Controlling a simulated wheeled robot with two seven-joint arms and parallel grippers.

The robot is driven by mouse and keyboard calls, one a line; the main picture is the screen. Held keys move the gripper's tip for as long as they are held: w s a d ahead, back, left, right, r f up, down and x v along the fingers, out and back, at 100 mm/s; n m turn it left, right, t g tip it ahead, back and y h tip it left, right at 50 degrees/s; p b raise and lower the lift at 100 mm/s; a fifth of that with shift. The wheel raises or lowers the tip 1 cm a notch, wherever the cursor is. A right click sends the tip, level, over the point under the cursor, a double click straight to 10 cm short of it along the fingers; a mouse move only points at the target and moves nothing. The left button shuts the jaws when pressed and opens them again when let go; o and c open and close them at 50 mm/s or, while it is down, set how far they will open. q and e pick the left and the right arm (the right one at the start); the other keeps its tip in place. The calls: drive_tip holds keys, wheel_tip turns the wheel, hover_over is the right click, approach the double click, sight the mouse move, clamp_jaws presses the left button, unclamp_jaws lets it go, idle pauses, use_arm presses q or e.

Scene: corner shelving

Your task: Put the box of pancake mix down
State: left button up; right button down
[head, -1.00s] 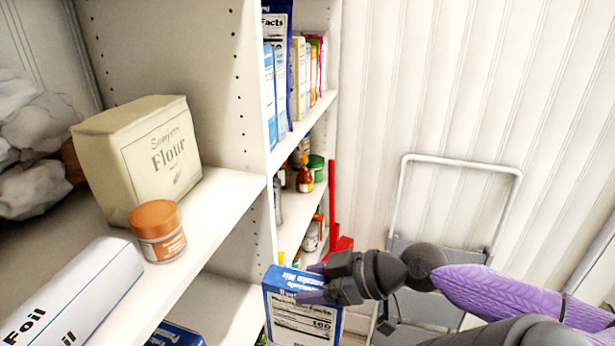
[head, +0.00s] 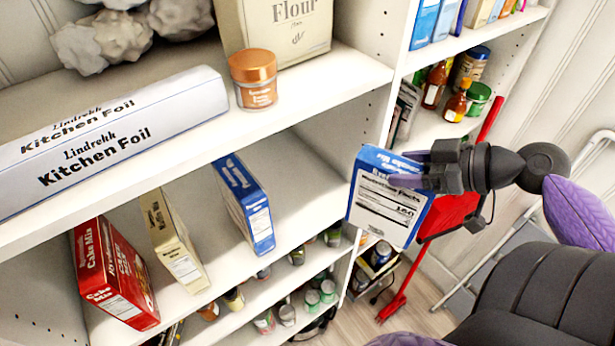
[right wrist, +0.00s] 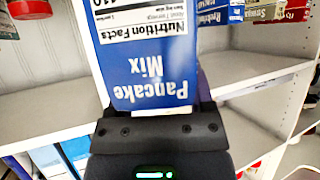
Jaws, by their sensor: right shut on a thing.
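The box of pancake mix (head: 388,198) is blue and white, with a nutrition panel facing the head camera. My right gripper (head: 408,172) is shut on it and holds it in the air, slightly tilted, in front of the shelf corner. In the right wrist view the box (right wrist: 155,60) rises from between the fingers, its "Pancake Mix" lettering upside down. The middle shelf (head: 290,170) is left of the held box. A similar blue box (head: 243,203) stands on that shelf. My left gripper is not in view.
A red cake mix box (head: 113,273) and a cream box (head: 173,240) stand on the same shelf, with bare shelf right of the blue box. Kitchen foil (head: 110,140), an orange-lidded jar (head: 253,80) and flour (head: 285,28) are on the shelf above. Cans fill the shelf below.

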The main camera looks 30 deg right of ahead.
sight(383, 160)
drive_tip(key=w+a, duration=0.1)
drive_tip(key=w, duration=0.1)
drive_tip(key=shift+w+a+r, duration=0.2)
drive_tip(key=shift+w+a, duration=0.15)
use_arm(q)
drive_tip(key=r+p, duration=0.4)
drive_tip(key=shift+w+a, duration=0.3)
use_arm(e)
drive_tip(key=w+a+f, duration=0.2)
drive_tip(key=w+a, duration=0.1)
drive_tip(key=w, duration=0.3)
drive_tip(key=w+a+f, duration=0.1)
drive_tip(key=w+a, duration=0.2)
drive_tip(key=w, duration=0.3)
drive_tip(key=shift+w+f, duration=0.3)
drive_tip(key=shift+f, duration=0.1)
drive_tip(key=shift+a, duration=0.1)
